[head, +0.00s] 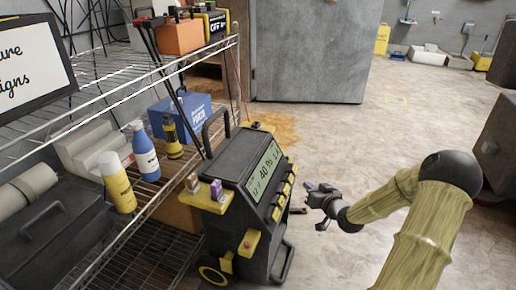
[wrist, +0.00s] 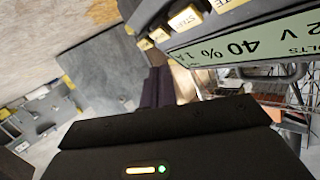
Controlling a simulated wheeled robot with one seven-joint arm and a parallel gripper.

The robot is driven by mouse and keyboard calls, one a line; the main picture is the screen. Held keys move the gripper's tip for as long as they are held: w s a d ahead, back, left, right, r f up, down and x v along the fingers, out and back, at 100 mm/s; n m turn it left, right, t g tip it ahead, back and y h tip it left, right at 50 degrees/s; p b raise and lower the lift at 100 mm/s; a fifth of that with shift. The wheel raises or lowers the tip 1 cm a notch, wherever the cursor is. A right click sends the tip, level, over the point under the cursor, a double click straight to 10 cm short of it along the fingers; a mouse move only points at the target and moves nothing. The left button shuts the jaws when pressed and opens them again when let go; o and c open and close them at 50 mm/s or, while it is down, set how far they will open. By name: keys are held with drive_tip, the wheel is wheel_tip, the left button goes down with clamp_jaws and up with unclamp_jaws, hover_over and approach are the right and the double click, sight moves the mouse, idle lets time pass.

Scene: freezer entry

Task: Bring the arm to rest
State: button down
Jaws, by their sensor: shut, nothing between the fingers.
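My gripper (head: 312,190) is at the end of my yellow-green arm in the head view, out over the floor just right of the battery charger. It is shut and holds nothing. In the wrist view, its dark fingers (wrist: 157,86) are together behind the black gripper body. The black and yellow charger (head: 240,185) stands upright in front of the wire shelf. Its display and yellow buttons face my gripper, with a visible gap in the head view. The display (wrist: 250,45) fills the upper right of the wrist view.
The wire shelf (head: 150,82) on the left holds a blue parts box (head: 190,115), a blue bottle (head: 146,155) and a yellow bottle (head: 117,185). A grey block (head: 310,50) stands behind. Open concrete floor lies around and beyond my arm. A dark block is at the right edge.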

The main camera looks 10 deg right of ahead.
drive_tip(key=s+a+r+n+g+h+p, duration=0.1)
drive_tip(key=s+a+r+g+p, duration=0.3)
drive_tip(key=s+a+r+g, duration=0.65)
drive_tip(key=s+a+r+g+h+p, duration=0.15)
drive_tip(key=s+a+r+p, duration=0.25)
drive_tip(key=s+a, duration=0.75)
drive_tip(key=w+d+p+v, duration=0.1)
drive_tip(key=w+p+v, duration=0.1)
drive_tip(key=p+v, duration=1)
drive_tip(key=w+d+r+p+v, duration=0.1)
drive_tip(key=w+p+v, duration=0.1)
drive_tip(key=p+v, duration=1)
drive_tip(key=w+d+p+v, duration=0.1)
drive_tip(key=w+p+v, duration=0.1)
drive_tip(key=p+v, duration=1.1)
drive_tip(key=shift+w+d+r+p, duration=0.25)
drive_tip(key=shift+r+p, duration=0.1)
drive_tip(key=shift+f, duration=0.1)
